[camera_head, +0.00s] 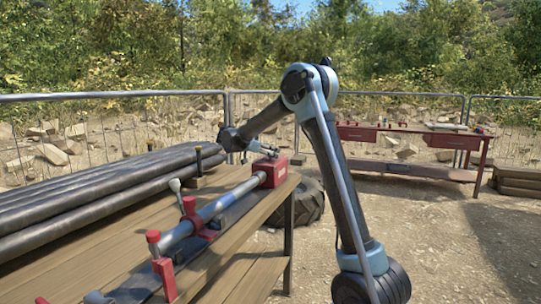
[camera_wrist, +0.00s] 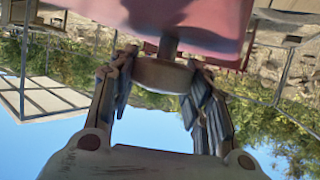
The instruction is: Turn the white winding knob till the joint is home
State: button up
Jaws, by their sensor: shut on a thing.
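The winding knob (camera_wrist: 160,76) shows in the wrist view as a pale, thick disc on a short dark shaft under a red block (camera_wrist: 190,18). My gripper (camera_wrist: 162,68) has its two fingers on opposite sides of the knob, shut on it. In the head view my gripper (camera_head: 264,150) is just above the red block (camera_head: 271,171) at the bench's far end; the knob is too small to make out there. A grey metal rod (camera_head: 220,206) runs from the block through red clamps (camera_head: 188,211) toward the near end. I cannot tell where the joint sits.
Dark pipes (camera_head: 90,188) lie stacked along the left of the wooden bench (camera_head: 262,222). A tyre (camera_head: 308,203) rests on the ground behind the bench. A red worktable (camera_head: 410,133) stands at the back right.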

jog(key=shift+a+m+g+h, duration=0.15)
jog(key=shift+m+g+h, duration=0.15)
jog(key=shift+m+g, duration=0.3)
jog(key=shift+g, duration=0.3)
jog(key=o, duration=1)
jog(key=v, duration=1.1)
jog(key=shift+s+a, duration=0.15)
jog(key=shift+a, duration=0.3)
